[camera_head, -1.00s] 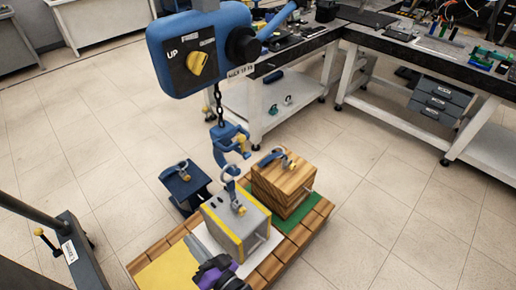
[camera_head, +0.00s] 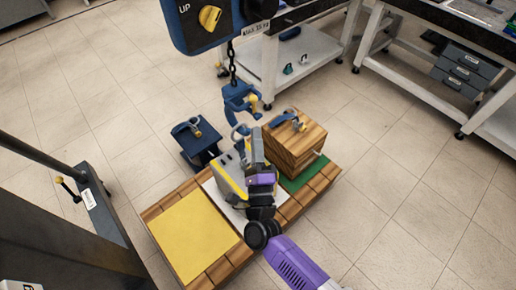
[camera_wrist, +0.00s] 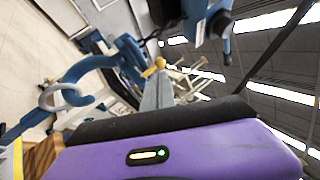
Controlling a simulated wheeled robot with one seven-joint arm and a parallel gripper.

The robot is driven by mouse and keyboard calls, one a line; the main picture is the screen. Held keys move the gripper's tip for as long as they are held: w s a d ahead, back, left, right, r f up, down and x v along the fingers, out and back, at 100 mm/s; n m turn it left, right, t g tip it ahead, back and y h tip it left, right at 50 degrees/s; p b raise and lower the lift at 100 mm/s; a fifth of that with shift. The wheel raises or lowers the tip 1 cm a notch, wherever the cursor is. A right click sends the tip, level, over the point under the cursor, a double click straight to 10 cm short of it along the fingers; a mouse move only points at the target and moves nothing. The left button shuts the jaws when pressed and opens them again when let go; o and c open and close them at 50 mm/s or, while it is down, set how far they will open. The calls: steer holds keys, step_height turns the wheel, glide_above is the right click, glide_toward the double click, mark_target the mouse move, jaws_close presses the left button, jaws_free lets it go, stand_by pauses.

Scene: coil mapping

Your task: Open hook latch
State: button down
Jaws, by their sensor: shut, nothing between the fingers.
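The blue crane hook (camera_head: 240,98) hangs on a chain above the grey block, with a yellow knob (camera_head: 253,98) on its right side. In the wrist view, the blue hook (camera_wrist: 95,65) curves at the left, and the yellow knob (camera_wrist: 160,62) shows just past my fingertips. A grey lifting ring (camera_head: 241,130) stands below the hook; whether the hook passes through it is unclear. My gripper (camera_head: 256,135) is shut and empty, raised over the grey block, pointing up toward the hook. Its closed fingers (camera_wrist: 158,88) look very near the knob; contact cannot be told.
The grey block (camera_head: 228,180) sits on a wooden pallet (camera_head: 155,212) beside a wooden block (camera_head: 292,148). A dark blue block (camera_head: 200,145) stands on the floor to the left. The blue hoist box (camera_head: 228,20) hangs above. A workbench (camera_head: 300,70) stands behind.

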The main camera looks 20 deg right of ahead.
mark_target(254, 104)
steer(key=p+x, duration=0.1)
steer(key=x, duration=0.5)
steer(key=shift+w+d+p, duration=0.1)
steer(key=shift+w+p, duration=0.2)
steer(key=shift+r, duration=0.1)
steer(key=shift+w+a+r+b, duration=0.1)
steer(key=shift+w+r+b, duration=0.2)
steer(key=shift+r, duration=0.25)
steer(key=shift+w+a+r+b, duration=0.1)
steer(key=shift+w+r+b, duration=0.2)
steer(key=shift+r, duration=0.2)
